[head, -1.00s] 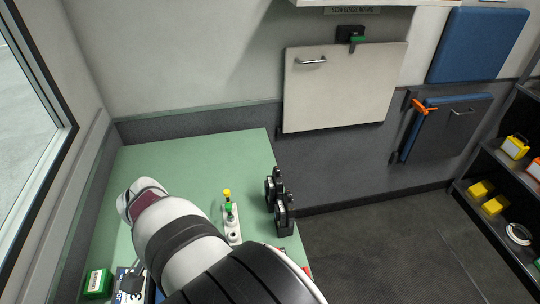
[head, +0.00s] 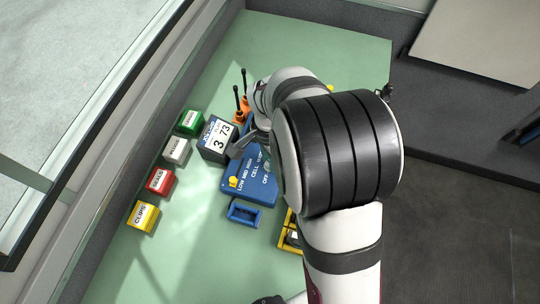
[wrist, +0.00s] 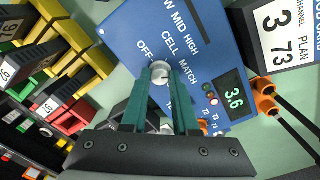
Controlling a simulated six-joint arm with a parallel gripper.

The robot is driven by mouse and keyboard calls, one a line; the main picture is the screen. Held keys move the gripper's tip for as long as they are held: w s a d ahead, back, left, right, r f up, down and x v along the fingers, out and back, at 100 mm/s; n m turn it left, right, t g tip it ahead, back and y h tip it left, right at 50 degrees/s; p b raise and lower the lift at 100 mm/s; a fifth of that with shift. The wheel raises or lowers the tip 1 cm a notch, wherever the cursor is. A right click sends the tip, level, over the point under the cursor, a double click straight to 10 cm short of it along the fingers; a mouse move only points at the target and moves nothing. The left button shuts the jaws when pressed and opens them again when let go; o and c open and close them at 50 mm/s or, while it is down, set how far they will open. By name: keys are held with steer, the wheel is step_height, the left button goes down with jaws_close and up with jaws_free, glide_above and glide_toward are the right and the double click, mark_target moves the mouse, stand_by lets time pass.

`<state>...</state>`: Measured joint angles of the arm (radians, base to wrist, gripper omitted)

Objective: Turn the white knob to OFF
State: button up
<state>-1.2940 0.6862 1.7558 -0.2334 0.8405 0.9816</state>
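The panel also shows in the head view (head: 240,192). In the wrist view, the two teal fingers of my gripper (wrist: 161,76) stand apart, with the knob between or just past their tips. I cannot tell whether they touch it. The knob's pointer is too small to read. In the head view my arm hides most of the gripper and the knob. The panel display (wrist: 230,97) reads 3.6.
A yellow knob (head: 233,182) is on the panel near LOW MID HIGH. A channel plan sign (head: 217,138) and orange-based black rods (head: 241,108) stand behind. Labelled green, white, red and yellow (head: 143,216) boxes line the left. A blue holder (head: 243,214) lies in front.

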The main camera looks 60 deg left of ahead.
jaws_close()
steer(key=shift+n, duration=0.3)
steer(key=n, duration=1.1)
steer(key=shift+n, duration=0.4)
steer(key=n, duration=1.1)
steer(key=shift+n, duration=0.4)
